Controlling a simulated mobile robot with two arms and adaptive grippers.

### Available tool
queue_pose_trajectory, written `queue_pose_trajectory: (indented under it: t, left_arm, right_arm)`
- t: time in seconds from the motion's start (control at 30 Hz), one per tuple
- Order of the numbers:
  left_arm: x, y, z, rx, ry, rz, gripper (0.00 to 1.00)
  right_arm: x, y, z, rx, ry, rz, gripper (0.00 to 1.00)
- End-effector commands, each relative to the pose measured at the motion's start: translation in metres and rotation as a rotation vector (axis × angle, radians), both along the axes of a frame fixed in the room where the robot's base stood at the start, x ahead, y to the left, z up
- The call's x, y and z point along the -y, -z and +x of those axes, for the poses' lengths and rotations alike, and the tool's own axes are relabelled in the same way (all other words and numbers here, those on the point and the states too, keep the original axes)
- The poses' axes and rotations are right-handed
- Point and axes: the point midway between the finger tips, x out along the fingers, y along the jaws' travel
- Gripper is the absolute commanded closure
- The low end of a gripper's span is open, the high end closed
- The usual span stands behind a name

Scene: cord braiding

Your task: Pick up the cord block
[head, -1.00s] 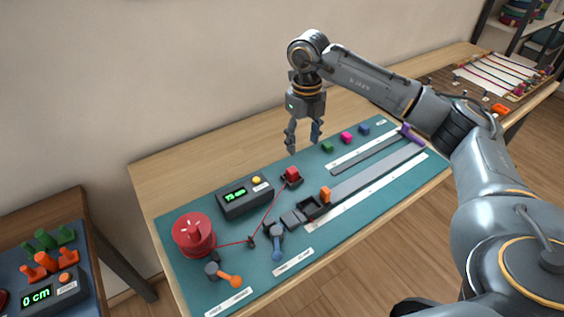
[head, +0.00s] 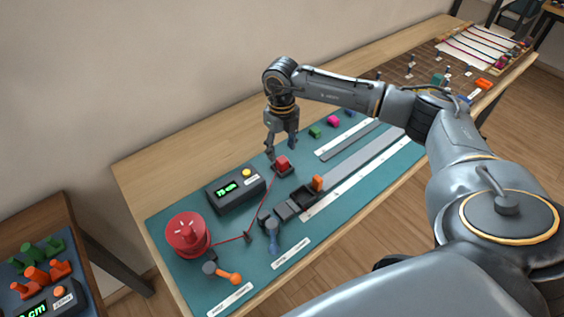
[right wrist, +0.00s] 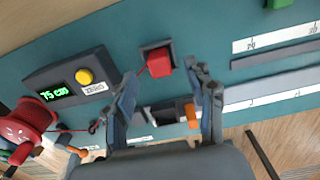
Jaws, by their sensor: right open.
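The red cord block (head: 283,163) sits in a small dark holder (head: 286,174) on the teal mat, with the red cord (head: 262,209) running from it toward the red spool (head: 187,235). My right gripper (head: 282,154) is open and just above the block. In the right wrist view the block (right wrist: 159,64) lies beyond and between the two spread fingertips (right wrist: 160,80), with no finger visibly closed on it. My left gripper is not in view.
A dark meter box (head: 235,194) reading 75 cm with a yellow button stands left of the block. An orange block (head: 317,183) and dark clamp (head: 303,196) are to its right. Green (head: 315,132), pink (head: 333,120) and blue blocks lie behind.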

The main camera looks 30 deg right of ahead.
Motion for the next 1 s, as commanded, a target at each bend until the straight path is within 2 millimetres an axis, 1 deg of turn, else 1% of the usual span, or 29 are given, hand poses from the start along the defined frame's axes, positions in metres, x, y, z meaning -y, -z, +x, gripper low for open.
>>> queue_pose_trajectory:
  t: [0.03,0.1,0.2,0.27,0.37,0.53,0.57,0.6,0.67,0.7,0.77,0.8,0.83,1.0]
  left_arm:
    - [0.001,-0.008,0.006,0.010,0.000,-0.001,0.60]
    - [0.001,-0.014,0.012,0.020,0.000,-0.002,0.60]
    - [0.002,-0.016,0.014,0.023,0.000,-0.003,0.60]
    - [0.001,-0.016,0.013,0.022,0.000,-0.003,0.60]
    - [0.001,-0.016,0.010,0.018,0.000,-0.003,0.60]
    - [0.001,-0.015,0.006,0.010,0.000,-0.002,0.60]
    - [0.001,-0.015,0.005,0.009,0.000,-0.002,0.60]
    - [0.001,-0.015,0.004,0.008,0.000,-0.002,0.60]
    - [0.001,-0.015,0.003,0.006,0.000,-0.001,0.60]
    - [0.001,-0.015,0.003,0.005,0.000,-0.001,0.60]
    - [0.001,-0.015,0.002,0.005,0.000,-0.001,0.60]
    - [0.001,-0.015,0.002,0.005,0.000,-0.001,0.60]
    - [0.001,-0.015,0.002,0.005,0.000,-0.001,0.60]
    - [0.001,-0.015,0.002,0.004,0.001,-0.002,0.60]
  right_arm:
    - [-0.001,0.006,-0.004,-0.007,-0.001,-0.002,0.45]
    - [-0.002,0.016,-0.007,-0.007,0.000,-0.001,0.45]
    - [-0.002,0.031,-0.006,-0.004,0.001,0.000,0.45]
    - [-0.002,0.037,-0.006,-0.004,0.001,-0.001,0.45]
    - [-0.002,0.041,-0.006,-0.002,0.000,0.000,0.45]
    - [-0.002,0.041,-0.006,-0.002,0.000,0.000,0.45]
    - [-0.002,0.041,-0.006,-0.002,0.000,0.000,0.49]
    - [-0.002,0.041,-0.006,-0.002,0.000,0.000,0.57]
    - [-0.002,0.041,-0.006,-0.002,0.000,0.000,0.70]
    - [-0.002,0.041,-0.006,-0.002,0.000,0.000,0.78]
    - [-0.002,0.041,-0.006,-0.002,0.000,0.000,0.90]
    - [-0.002,0.041,-0.006,-0.002,0.000,0.000,0.98]
    - [-0.002,0.041,-0.006,-0.001,0.000,0.000,1.00]
    - [-0.002,0.041,-0.006,-0.001,0.000,0.000,1.00]
